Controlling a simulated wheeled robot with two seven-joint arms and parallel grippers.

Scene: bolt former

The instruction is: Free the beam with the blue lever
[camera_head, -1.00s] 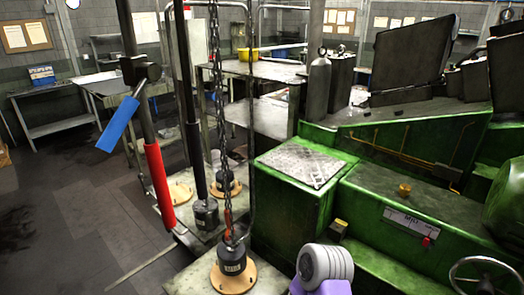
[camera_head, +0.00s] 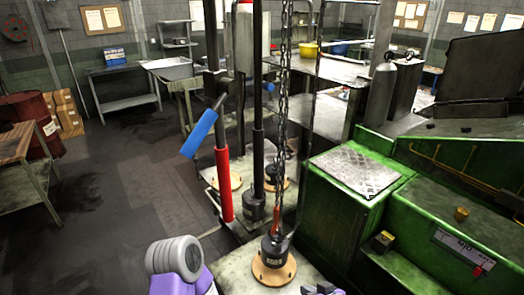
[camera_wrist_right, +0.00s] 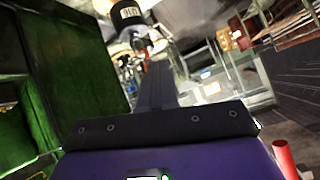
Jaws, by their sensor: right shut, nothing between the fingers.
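The blue lever (camera_head: 198,134) slants down to the left from a dark joint on an upright post with a red lower sleeve (camera_head: 222,185). Which part is the beam, I cannot tell. In the wrist view my right gripper (camera_wrist_right: 158,75) is shut and empty, its dark fingers pointing up the picture. Nothing there touches the blue lever. My left gripper is not in view.
A chain (camera_head: 284,110) hangs to a black cylinder (camera_head: 274,249) on a round wooden base. A dark post (camera_head: 258,140) stands between chain and lever. The green machine (camera_head: 340,215) fills the right. Floor at left is open before a wooden table (camera_head: 18,145) and a red drum.

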